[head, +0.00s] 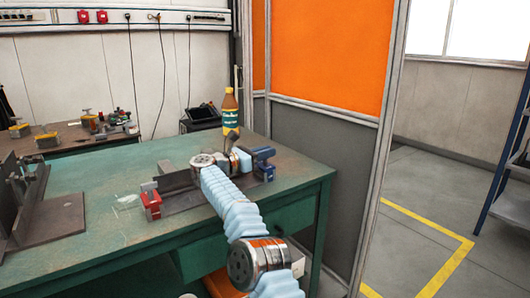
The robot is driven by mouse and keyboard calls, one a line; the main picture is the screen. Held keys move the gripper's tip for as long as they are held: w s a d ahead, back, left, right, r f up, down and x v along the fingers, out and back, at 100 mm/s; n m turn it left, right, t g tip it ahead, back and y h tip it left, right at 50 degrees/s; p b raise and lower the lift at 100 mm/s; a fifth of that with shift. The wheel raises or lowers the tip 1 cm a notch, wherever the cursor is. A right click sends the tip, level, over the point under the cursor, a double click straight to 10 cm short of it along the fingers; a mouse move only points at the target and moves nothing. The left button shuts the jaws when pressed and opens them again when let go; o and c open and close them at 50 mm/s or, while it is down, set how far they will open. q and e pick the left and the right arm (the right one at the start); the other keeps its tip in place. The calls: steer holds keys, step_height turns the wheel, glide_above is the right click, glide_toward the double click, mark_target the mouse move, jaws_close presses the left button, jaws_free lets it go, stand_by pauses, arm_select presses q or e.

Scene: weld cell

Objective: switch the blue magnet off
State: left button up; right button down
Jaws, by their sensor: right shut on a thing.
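The blue magnet (264,158) stands on the green workbench (100,185) near its right end, at the end of a dark metal workpiece (182,195). My right arm reaches in from the bottom, and its gripper (251,162) is at the left side of the blue magnet. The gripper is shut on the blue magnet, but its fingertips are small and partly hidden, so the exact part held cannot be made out. The magnet's switch position cannot be told. My left gripper is not in view.
A red magnet (152,204) sits at the workpiece's left end. A bottle (230,112) stands behind the blue magnet. A dark steel fixture (30,205) occupies the bench's left. An orange and grey partition (322,150) rises close to the bench's right.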

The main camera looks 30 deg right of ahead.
steer(key=c, duration=1.2)
jaws_free()
steer(key=shift+f, duration=0.1)
steer(key=a, duration=0.3)
steer(key=a+b, duration=0.1)
steer(key=a, duration=0.3)
steer(key=shift+s+a+f, duration=0.15)
steer(key=shift+s+a, duration=0.05)
steer(key=shift+a, duration=0.05)
